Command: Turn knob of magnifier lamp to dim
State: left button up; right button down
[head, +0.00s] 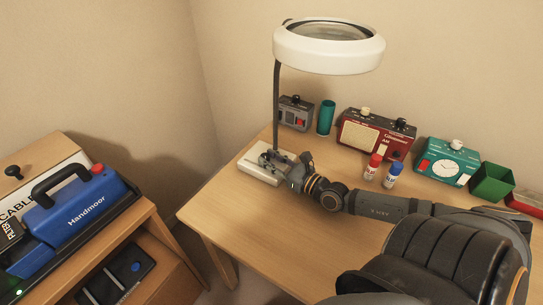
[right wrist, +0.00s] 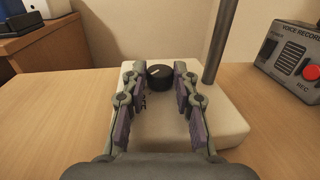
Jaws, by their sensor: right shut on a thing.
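The magnifier lamp (head: 328,50) stands at the desk's back left corner, with a white ring head on a dark pole above a cream base (head: 255,167). In the right wrist view its black knob (right wrist: 160,77) sits at the far part of the base (right wrist: 215,125), with a pale pointer line on top. My right gripper (head: 277,160) is low over the base. In its wrist view the right gripper (right wrist: 160,70) has its fingertips on either side of the knob, shut on it. The head view hides the knob behind the fingers. My left gripper is out of view.
The lamp pole (right wrist: 219,40) and a grey voice recorder (right wrist: 290,50) stand close right of the gripper. A teal cup (head: 326,118), red radio (head: 374,135), glue sticks (head: 372,168) and teal timer (head: 447,161) line the desk. The front desk is clear.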

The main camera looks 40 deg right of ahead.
jog(key=shift+a+r+m+h+p, duration=0.1)
jog(key=shift+r+m+h+p, duration=0.25)
jog(key=shift+m+h+p, duration=0.3)
jog(key=m+h+p, duration=0.2)
jog(key=h+p, duration=0.1)
jog(key=m+h+p, duration=0.1)
jog(key=h, duration=0.1)
jog(key=shift+a+t+p, duration=0.3)
jog(key=shift+a, duration=0.05)
jog(key=h, duration=0.1)
jog(key=m+h+p, duration=0.1)
jog(key=shift+a+f+m+h, duration=0.2)
jog(key=shift+m+h, duration=0.05)
jog(key=shift+h, duration=0.1)
pick_arm(q)
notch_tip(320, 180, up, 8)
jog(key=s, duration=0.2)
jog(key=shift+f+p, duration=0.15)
jog(key=shift+p, duration=0.15)
pick_arm(e)
jog(key=shift+w+a+f+m+g+h, duration=0.1)
jog(key=shift+m+g+h, duration=0.45)
jog(key=shift+h, duration=0.3)
jog(key=shift+a+f+m+g+h, duration=0.1)
jog(key=shift+m+g+h, duration=0.25)
jog(key=shift+m+h, duration=0.4)
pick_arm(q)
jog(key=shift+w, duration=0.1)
pick_arm(e)
jog(key=shift+h, duration=0.4)
